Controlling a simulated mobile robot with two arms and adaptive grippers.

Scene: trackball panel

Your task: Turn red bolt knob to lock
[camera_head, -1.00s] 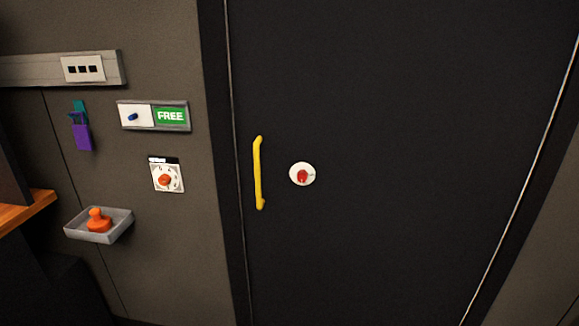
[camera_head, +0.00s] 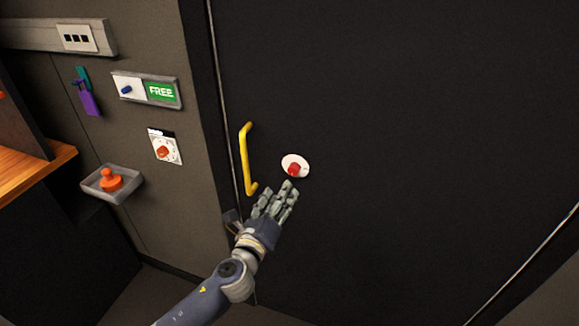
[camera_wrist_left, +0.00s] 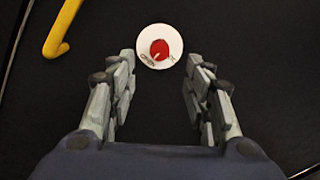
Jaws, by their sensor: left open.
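The red bolt knob (camera_head: 293,170) sits on a round white plate (camera_head: 303,160) on the dark door. In the left wrist view the red knob (camera_wrist_left: 159,49) shows on its white disc, with small lettering that seems to read OPEN at its lower left; a white mark on the knob points toward it. My left gripper (camera_head: 280,192) is open and empty, just below the knob in the head view and apart from it. In the left wrist view its fingers (camera_wrist_left: 160,75) stand wide on both sides, with the knob centred beyond them. My right gripper is not in view.
A yellow handle (camera_head: 248,160) stands on the door left of the knob. The wall at left holds a FREE sign (camera_head: 161,92), a dial (camera_head: 165,148), a purple tag (camera_head: 89,102) and a grey tray (camera_head: 98,187) with an orange object. The door right of the knob is bare.

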